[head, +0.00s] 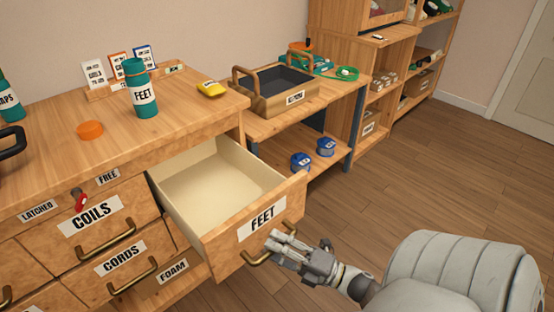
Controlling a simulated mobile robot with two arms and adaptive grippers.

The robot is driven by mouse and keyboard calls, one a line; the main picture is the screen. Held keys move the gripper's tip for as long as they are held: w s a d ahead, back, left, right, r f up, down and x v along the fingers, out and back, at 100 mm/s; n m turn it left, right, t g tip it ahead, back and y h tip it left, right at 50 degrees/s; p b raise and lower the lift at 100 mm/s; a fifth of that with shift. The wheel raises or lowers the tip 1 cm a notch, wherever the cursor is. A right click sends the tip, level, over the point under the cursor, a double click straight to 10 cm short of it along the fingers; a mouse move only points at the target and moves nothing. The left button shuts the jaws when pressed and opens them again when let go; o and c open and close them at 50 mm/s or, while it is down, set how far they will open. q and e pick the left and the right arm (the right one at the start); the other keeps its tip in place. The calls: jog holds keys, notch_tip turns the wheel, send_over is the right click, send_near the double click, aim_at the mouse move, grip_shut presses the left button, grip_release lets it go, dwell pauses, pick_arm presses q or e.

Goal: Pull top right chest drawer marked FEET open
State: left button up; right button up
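The top right chest drawer marked FEET (218,236) is pulled well out from the chest (190,110). Its inside looks empty where it shows. Its brass handle (257,258) is on the front, below the FEET label. My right gripper (275,246) is at the handle's right part, its fingers over or around the bar. I cannot tell whether the fingers are closed on it. My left gripper is not in view.
A green FEET canister (141,92), an orange lid (90,130) and a yellow device (211,89) stand on the chest top. A red latch (80,199) sits above the COILS drawer (110,225). A side bench (285,123) holds a wooden tray (303,104). The floor at right is clear.

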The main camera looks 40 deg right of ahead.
jog(key=v, duration=1.2)
dwell(0.4)
